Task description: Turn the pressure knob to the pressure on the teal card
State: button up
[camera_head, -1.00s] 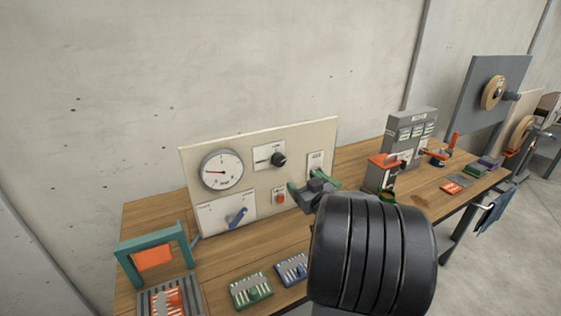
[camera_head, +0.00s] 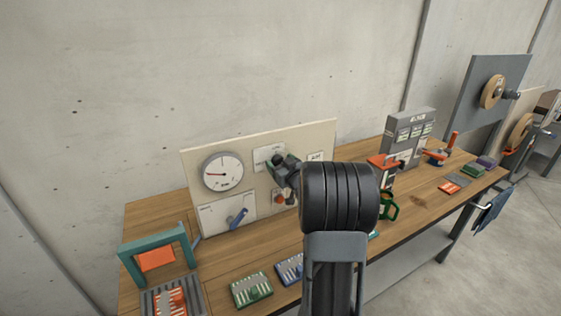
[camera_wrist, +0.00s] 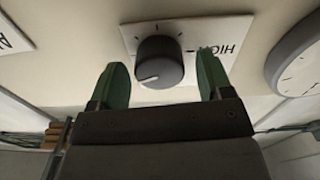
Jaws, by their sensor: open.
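The pressure knob (camera_wrist: 160,62) is dark and round on a white plate marked HIGH on the cream panel (camera_head: 300,142). Its white pointer mark aims to the lower left in the wrist view. My gripper (camera_wrist: 162,76) is open, its green fingers on either side of the knob with gaps; contact is not visible. In the head view my gripper (camera_head: 284,166) is at the panel and mostly covers the knob. The gauge (camera_head: 223,172) has its needle pointing left; part of it shows in the wrist view (camera_wrist: 298,65). A teal edge (camera_head: 374,234), perhaps the teal card, shows beside my arm, its writing hidden.
Green (camera_head: 251,290) and blue (camera_head: 289,269) cards lie on the wooden bench (camera_head: 215,258) in front of the panel. A blue lever (camera_head: 238,217) and an orange button (camera_head: 279,196) sit low on the panel. A teal frame (camera_head: 151,242) stands at left.

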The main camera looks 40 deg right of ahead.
jog(key=shift+w, duration=0.35)
jog(key=shift+d, duration=0.1)
jog(key=c, duration=0.9)
jog(key=shift+c, duration=0.2)
jog(key=shift+m, duration=0.3)
